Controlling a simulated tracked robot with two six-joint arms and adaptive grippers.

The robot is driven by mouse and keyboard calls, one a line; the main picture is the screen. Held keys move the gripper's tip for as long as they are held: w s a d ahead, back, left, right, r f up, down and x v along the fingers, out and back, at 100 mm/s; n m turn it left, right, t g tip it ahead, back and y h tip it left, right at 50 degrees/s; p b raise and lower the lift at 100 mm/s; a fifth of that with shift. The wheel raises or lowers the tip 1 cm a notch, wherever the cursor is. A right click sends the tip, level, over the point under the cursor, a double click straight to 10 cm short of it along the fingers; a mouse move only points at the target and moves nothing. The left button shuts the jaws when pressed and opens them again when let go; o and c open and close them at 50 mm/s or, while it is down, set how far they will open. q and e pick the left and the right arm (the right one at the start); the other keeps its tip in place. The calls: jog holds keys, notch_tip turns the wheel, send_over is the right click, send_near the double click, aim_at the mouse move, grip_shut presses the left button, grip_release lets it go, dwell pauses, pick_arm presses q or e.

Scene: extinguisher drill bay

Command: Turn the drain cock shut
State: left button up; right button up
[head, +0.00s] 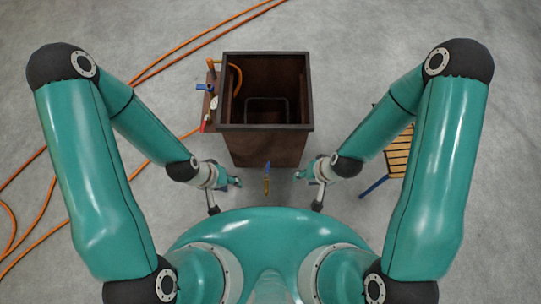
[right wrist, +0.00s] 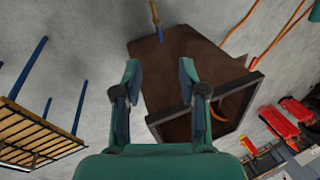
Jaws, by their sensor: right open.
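The drain cock (head: 267,184) is a small brass-coloured fitting with a blue part, low at the near side of the brown tank (head: 265,147). In the right wrist view the cock (right wrist: 155,14) shows at the top, beyond the fingertips. Its blue part is on the tank side, in line with the brass part. My right gripper (head: 302,174) is just right of the cock, apart from it. In the right wrist view its jaws (right wrist: 160,66) are open, with nothing between them. My left gripper (head: 236,181) is left of the cock; its jaws are too small to read.
A pipe with blue (head: 203,87) and red (head: 203,124) handles runs along the tank's left side. Orange hoses (head: 150,73) cross the floor at left. A slatted wooden bench (head: 398,155) with blue legs stands at right. Red equipment (right wrist: 278,121) shows in the right wrist view.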

jog(key=w+a+f+t+h+b, duration=0.1)
jog(key=w+a+f+b, duration=0.15)
jog(key=f+b, duration=0.4)
jog(key=w+a+f+h+b, duration=0.1)
jog(key=w+a+f+b, duration=0.1)
jog(key=w+f+b, duration=0.4)
jog(key=w+a+f+t+b, duration=0.15)
jog(key=f+b, duration=0.25)
jog(key=f, duration=0.4)
jog(key=h+b, duration=0.2)
jog(key=b, duration=0.9)
send_near(268, 166)
jog(key=shift+t, duration=0.35)
jog(key=b+x, duration=0.4)
jog(key=x, duration=0.1)
jog(key=b+x, duration=0.2)
jog(key=x, duration=0.1)
jog(key=shift+s+f, duration=0.1)
jog(key=shift+s, duration=0.15)
grip_shut()
